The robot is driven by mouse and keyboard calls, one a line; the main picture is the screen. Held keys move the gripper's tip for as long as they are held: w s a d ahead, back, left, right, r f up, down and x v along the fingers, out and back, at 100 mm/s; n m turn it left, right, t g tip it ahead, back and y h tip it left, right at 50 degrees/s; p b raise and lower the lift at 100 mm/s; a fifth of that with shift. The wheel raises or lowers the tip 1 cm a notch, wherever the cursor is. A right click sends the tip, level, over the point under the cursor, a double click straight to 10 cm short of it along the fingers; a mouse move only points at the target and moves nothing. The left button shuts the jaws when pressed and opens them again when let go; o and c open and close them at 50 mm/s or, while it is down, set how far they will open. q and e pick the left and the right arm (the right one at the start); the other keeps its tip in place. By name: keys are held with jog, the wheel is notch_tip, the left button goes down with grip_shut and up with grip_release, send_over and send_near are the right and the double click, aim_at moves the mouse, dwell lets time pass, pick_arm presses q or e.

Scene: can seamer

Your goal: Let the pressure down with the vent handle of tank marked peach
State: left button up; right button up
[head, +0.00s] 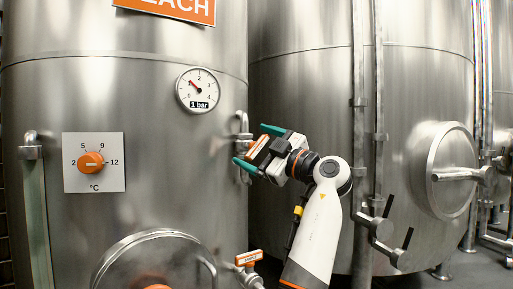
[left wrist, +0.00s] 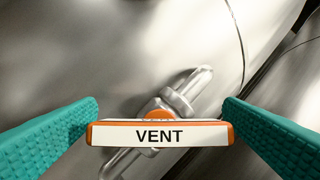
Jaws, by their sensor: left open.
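The tank marked peach (head: 130,90) fills the left of the head view; its orange sign (head: 172,8) is cut off to "EACH". Its vent handle (head: 258,147) is on the tank's right side. In the left wrist view the vent handle (left wrist: 160,133) is an orange bar with a white "VENT" label, in front of a metal valve pipe (left wrist: 190,88). My left gripper (head: 257,149) is open, its teal fingers on either side of the handle's ends. I cannot tell whether they touch it. The pressure gauge (head: 198,90) carries a "1 bar" label. My right gripper is not in view.
An orange temperature knob (head: 91,163) and a round hatch (head: 155,255) are on the same tank. A small orange-handled valve (head: 249,258) sits low, near my left arm. A second tank (head: 310,100) stands close behind on the right, with vertical pipes (head: 358,110) before it.

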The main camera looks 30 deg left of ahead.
pick_arm(q)
jog(key=b+v, duration=0.2)
jog(key=v, duration=0.9)
jog(key=shift+d+f, duration=0.15)
jog(key=shift+d, duration=0.2)
